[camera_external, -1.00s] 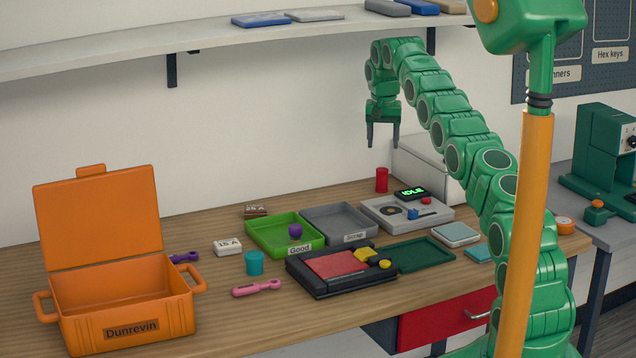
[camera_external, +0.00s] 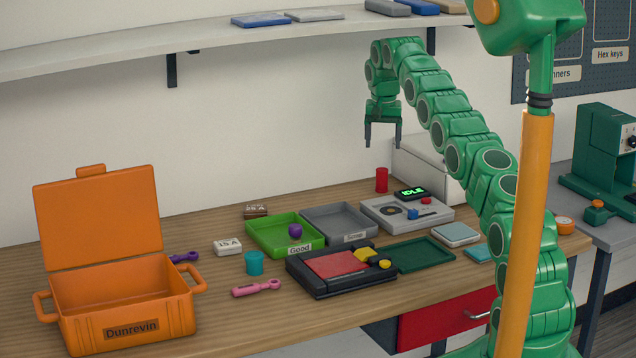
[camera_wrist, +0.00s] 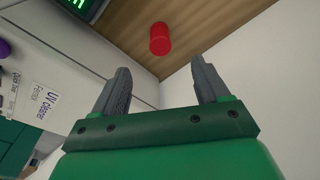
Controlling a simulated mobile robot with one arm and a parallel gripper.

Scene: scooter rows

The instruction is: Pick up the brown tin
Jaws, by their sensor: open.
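The brown tin (camera_external: 256,211) is a small, flat, brown block with a pale "25 A" label on its face. It lies on the wooden bench in the external view, behind the left corner of the green tray. My gripper (camera_external: 383,143) hangs fingers down, high above the back of the bench, well to the right of the tin. Its fingers are open with nothing between them, as the wrist view also shows (camera_wrist: 160,68). The tin is not visible in the wrist view.
A white "15 A" block (camera_external: 228,246) and a teal cylinder (camera_external: 254,263) stand near the tin. The green tray (camera_external: 262,236) holds a purple object. An orange case (camera_external: 120,300) stands open at left. A red cylinder (camera_external: 382,180) stands below my gripper. A shelf (camera_external: 200,52) runs overhead.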

